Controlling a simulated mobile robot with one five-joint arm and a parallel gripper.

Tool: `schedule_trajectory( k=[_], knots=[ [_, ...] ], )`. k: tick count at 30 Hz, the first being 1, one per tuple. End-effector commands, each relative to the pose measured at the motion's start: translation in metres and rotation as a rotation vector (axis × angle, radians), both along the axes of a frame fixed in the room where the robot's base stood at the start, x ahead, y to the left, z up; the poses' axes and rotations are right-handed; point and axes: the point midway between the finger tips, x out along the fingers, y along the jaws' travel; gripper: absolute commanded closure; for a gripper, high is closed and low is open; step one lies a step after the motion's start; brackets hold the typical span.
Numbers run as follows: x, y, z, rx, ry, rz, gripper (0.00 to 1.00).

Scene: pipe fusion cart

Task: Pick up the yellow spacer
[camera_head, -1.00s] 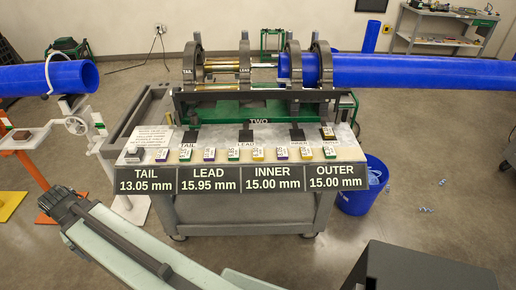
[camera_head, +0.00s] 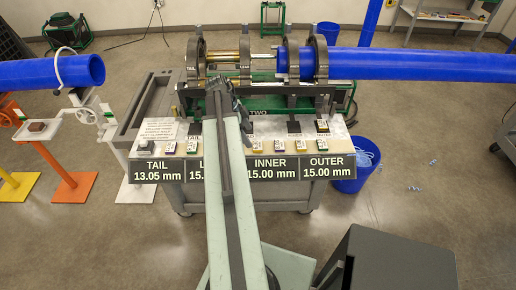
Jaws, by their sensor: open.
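Several small spacers with white labels stand in a row on the cart's top. A yellow spacer (camera_head: 257,145) stands just right of my arm, and another yellow-edged spacer (camera_head: 301,146) is farther right. Others in the row have purple or green edges; their labels are too small to read. My gripper (camera_head: 223,86) is open, beyond the row, near the front of the clamp frame and left of its middle. I see nothing held in it. My arm crosses the cart and hides part of the row, so a spacer behind it cannot be seen.
The fusion machine's dark clamp rings (camera_head: 320,60) stand behind the row, with a blue pipe (camera_head: 430,65) running right. A sign panel (camera_head: 332,167) lines the cart's front edge. A blue bin (camera_head: 352,177) stands right of the cart. Another blue pipe (camera_head: 40,73) is at left.

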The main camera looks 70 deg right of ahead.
Motion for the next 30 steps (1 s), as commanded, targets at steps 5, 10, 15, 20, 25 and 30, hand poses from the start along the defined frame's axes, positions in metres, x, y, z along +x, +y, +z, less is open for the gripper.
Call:
schedule_trajectory(
  k=[5, 10, 15, 20, 25, 30],
  knots=[
    [-0.004, -0.002, -0.011, 0.000, 0.000, 0.001, 0.20],
    [-0.014, -0.007, -0.030, 0.001, 0.000, 0.000, 0.20],
    [-0.027, -0.013, -0.056, 0.002, 0.000, 0.001, 0.20],
    [-0.029, -0.014, -0.055, 0.001, -0.001, 0.002, 0.20],
    [-0.029, -0.014, -0.054, 0.001, -0.001, 0.002, 0.39],
    [-0.029, -0.014, -0.054, 0.001, -0.001, 0.002, 0.85]
  ],
)
